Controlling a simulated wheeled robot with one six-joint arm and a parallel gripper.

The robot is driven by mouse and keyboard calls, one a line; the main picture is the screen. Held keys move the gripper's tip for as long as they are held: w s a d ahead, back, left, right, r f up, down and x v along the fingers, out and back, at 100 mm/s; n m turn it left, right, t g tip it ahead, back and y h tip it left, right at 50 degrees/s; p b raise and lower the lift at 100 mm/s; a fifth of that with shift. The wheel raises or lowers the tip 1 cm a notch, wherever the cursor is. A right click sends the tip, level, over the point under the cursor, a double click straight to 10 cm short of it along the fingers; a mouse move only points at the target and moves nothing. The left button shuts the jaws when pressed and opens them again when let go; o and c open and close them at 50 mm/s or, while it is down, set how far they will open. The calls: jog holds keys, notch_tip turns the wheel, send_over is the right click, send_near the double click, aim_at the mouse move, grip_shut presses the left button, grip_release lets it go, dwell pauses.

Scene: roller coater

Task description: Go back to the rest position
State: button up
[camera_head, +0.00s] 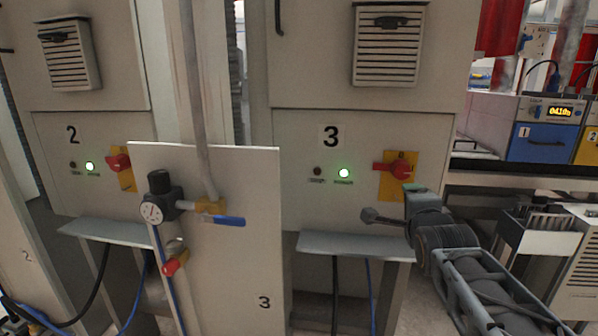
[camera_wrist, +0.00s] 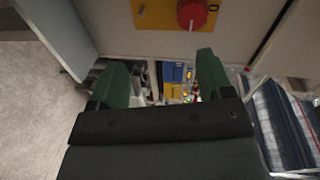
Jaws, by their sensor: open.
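My gripper (camera_wrist: 162,65) shows in the wrist view as two green fingers held apart, with nothing between them. The switch handle lies horizontal on a yellow plate. In the wrist view the red switch (camera_wrist: 197,13) is beyond the fingers at the top; I see no contact with it.
Cabinet 3's green lamp (camera_head: 344,173) is lit. A grey shelf (camera_head: 355,246) juts out below it. A white panel (camera_head: 240,260) with a gauge (camera_head: 152,212) and blue-handled valve (camera_head: 222,220) stands left. Cabinet 2 has its own red switch (camera_head: 118,163). Blue drawer unit (camera_head: 543,142) is right.

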jog(key=s+a+f+n+g+y+p, duration=0.25)
jog(key=s+f+n+g, duration=0.45)
jog(key=f+n, duration=0.5)
jog(key=s+a+n+g+y+p, duration=0.1)
jog(key=s+a+n+g+p, duration=0.4)
jog(key=s, duration=0.5)
jog(key=a+n+p, duration=0.2)
jog(key=shift+p, duration=0.35)
jog(key=shift+w, duration=0.1)
